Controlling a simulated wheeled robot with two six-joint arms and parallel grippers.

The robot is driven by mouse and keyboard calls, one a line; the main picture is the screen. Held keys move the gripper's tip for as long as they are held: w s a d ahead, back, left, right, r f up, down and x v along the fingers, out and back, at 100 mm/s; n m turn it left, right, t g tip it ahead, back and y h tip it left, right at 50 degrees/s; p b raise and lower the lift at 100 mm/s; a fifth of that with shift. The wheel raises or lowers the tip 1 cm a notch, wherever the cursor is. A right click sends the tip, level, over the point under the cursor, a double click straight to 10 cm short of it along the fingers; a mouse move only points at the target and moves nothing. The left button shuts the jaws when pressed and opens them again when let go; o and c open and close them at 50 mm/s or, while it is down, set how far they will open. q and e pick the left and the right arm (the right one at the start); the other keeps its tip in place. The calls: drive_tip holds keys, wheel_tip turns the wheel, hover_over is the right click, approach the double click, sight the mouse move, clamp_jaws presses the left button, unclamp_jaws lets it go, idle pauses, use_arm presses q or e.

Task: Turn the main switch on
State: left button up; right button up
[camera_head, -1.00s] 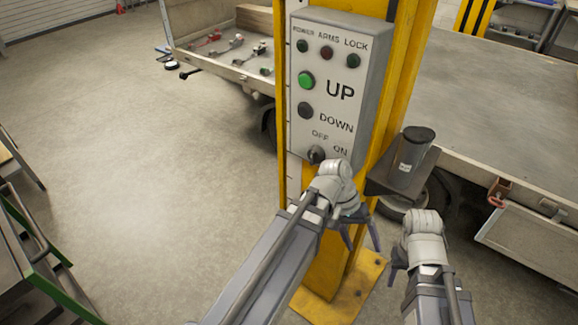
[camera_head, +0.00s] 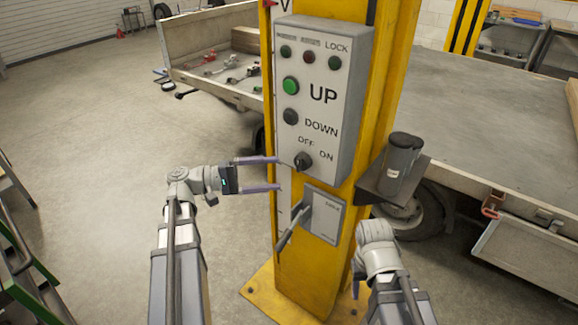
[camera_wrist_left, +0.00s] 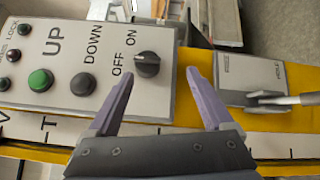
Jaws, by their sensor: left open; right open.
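The main switch, a dark rotary knob (camera_head: 303,161), sits low on the grey control box (camera_head: 345,95), under the OFF and ON labels. Which label it points at is hard to tell. My left gripper (camera_head: 278,173) is open and empty, its fingers pointing right at the post, just left of and slightly below the knob. In the left wrist view the knob (camera_wrist_left: 147,64) appears between the two open fingertips (camera_wrist_left: 159,72), apart from both. My right gripper (camera_head: 357,283) hangs lower right by the post, open, its fingers mostly hidden behind its own wrist.
A grey lever box (camera_head: 325,214) with a protruding handle (camera_head: 293,226) is on the yellow post (camera_head: 310,275) below the knob. A bracket (camera_head: 394,184) holding a dark cylinder (camera_head: 402,156) juts out right. The trailer bed (camera_head: 480,110) is behind.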

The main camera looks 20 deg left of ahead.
sight(298, 163)
use_arm(q)
drive_tip(key=shift+t+h, duration=0.3)
drive_tip(key=shift+r+p+x, duration=0.1)
drive_tip(key=shift+r+x, duration=0.15)
drive_tip(key=shift+x, duration=0.85)
drive_tip(key=shift+r+p+x, duration=0.15)
drive_tip(key=shift+r+x, duration=0.1)
drive_tip(key=shift+x, duration=0.8)
drive_tip(key=shift+r+p+x, duration=0.1)
drive_tip(key=shift+r+x, duration=0.2)
drive_tip(key=shift+x, duration=0.8)
drive_tip(key=shift+w+a, duration=0.15)
drive_tip(key=shift+r, duration=0.1)
drive_tip(key=c, duration=1.3)
